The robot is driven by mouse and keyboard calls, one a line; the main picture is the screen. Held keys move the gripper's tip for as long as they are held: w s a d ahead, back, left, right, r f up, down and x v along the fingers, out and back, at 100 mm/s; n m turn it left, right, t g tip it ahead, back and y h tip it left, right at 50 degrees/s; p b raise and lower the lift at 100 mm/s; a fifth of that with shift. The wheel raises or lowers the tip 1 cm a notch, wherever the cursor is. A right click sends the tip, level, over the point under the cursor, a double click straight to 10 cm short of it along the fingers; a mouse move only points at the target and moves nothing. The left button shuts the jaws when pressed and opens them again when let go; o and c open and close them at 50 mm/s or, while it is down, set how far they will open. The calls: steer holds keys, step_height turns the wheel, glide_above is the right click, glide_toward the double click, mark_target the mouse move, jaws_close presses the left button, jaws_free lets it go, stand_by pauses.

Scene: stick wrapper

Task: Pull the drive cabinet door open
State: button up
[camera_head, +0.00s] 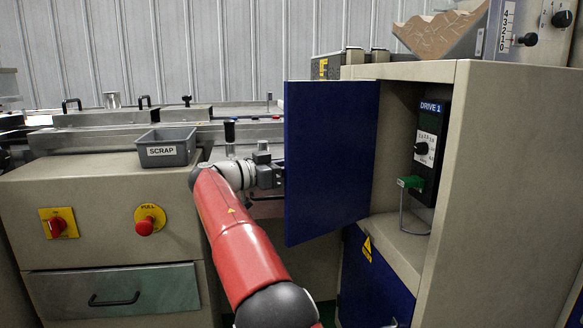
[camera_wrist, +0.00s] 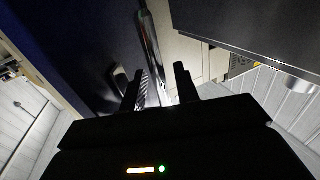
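The blue drive cabinet door (camera_head: 330,160) stands swung open, showing the inside of the beige cabinet (camera_head: 515,160). In the head view my gripper (camera_head: 277,174) is at the left edge of the door, its tips partly hidden behind it. In the wrist view my gripper (camera_wrist: 160,78) has its two fingers apart. The dark blue door (camera_wrist: 85,45) fills the upper left there, with a small dark fitting beside the left finger. A shiny bar (camera_wrist: 151,40) shows between the fingers; I cannot tell whether it is touched. The door's handle is not clear in the head view.
Inside the cabinet are a drive unit (camera_head: 431,150) with a dial and a green connector (camera_head: 411,182). A grey scrap bin (camera_head: 166,148) sits on the left machine. A lower blue door (camera_head: 372,285) is below the opening.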

steer(key=v, duration=0.7)
steer(key=shift+s+a, duration=0.2)
steer(key=shift+a, duration=0.1)
